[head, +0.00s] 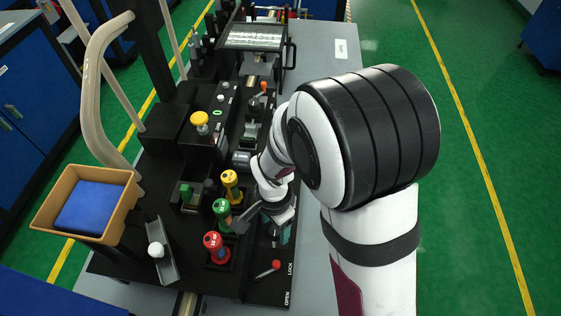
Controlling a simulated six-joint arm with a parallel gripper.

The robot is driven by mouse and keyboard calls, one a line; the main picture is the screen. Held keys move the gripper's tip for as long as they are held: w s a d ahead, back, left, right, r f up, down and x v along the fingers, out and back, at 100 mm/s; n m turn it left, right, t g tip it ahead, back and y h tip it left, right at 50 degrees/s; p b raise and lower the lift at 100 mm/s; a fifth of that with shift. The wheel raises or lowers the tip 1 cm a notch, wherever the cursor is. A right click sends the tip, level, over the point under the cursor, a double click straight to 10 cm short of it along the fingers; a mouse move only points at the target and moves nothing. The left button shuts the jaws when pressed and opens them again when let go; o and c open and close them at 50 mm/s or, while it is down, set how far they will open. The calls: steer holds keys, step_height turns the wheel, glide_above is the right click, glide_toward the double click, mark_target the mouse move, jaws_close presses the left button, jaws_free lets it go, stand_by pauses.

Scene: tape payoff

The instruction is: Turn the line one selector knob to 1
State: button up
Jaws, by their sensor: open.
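I cannot pick out the line one selector knob for certain; my gripper and arm cover part of the black panel (258,290) where small white markings show. My gripper (262,230) is open, low over this panel. One dark finger shows at its left, beside the green-topped handle (221,207), and a teal-grey part shows at its right. I cannot tell whether anything stands between the fingers or whether they touch the handle.
A yellow-topped handle (229,178) and a red-topped handle (213,241) stand left of my gripper. A red-tipped lever (268,269) lies in front, near LOCK and OPEN labels. A yellow button (199,119) and an orange lever (263,88) are farther back. An orange bin (120,222) is left.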

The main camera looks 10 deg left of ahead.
steer(key=shift+f, duration=0.45)
jaws_close()
steer(key=shift+n, duration=0.3)
steer(key=n, duration=0.5)
steer(key=shift+n, duration=0.4)
steer(key=n, duration=0.5)
steer(key=shift+n, duration=0.3)
